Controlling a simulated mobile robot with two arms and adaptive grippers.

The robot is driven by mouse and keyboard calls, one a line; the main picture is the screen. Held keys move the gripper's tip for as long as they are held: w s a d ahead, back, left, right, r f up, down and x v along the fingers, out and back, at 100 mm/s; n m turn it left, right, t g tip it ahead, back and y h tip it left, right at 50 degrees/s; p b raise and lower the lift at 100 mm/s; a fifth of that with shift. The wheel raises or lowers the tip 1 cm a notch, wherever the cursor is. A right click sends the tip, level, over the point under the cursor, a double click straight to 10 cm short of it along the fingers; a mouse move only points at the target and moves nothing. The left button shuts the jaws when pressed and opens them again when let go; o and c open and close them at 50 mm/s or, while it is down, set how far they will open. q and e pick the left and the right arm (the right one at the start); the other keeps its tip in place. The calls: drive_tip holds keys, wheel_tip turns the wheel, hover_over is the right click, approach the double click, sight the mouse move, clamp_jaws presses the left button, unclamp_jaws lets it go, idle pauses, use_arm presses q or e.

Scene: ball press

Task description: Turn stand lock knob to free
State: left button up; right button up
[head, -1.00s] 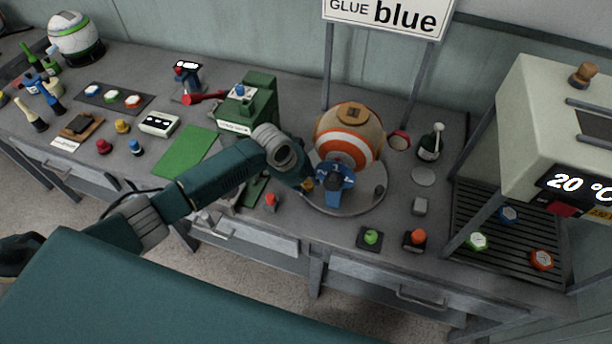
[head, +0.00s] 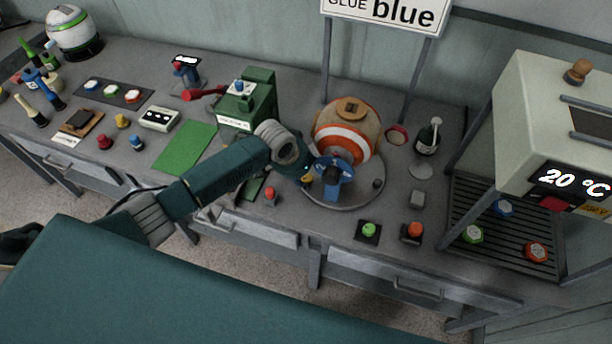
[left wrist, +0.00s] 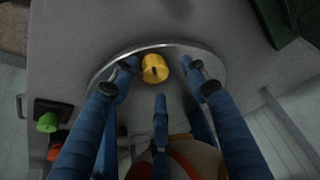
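The stand is a round grey plate (head: 350,200) on the bench, carrying an orange and white striped ball (head: 347,128). A small yellow knob (left wrist: 155,68) with a dark slot mark is near the plate's edge in the left wrist view. In the head view the yellow knob (head: 307,181) shows only as a sliver beside my gripper. My left gripper (head: 333,178), with blue fingers, is low over the plate in front of the ball. In the left wrist view its fingers (left wrist: 162,76) are spread around the knob, with visible gaps. My right gripper is out of view.
A green machine (head: 248,105) stands left of the ball. Red (head: 270,193), green (head: 369,229) and orange (head: 414,230) buttons sit near the bench's front edge. A glue bottle (head: 428,137) stands right of the ball, and an oven-like unit (head: 545,125) at far right.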

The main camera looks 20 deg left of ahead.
use_arm(q)
drive_tip(key=shift+s+f, duration=0.15)
drive_tip(key=shift+s, duration=0.05)
drive_tip(key=v, duration=1.2)
drive_tip(key=shift+w, duration=0.1)
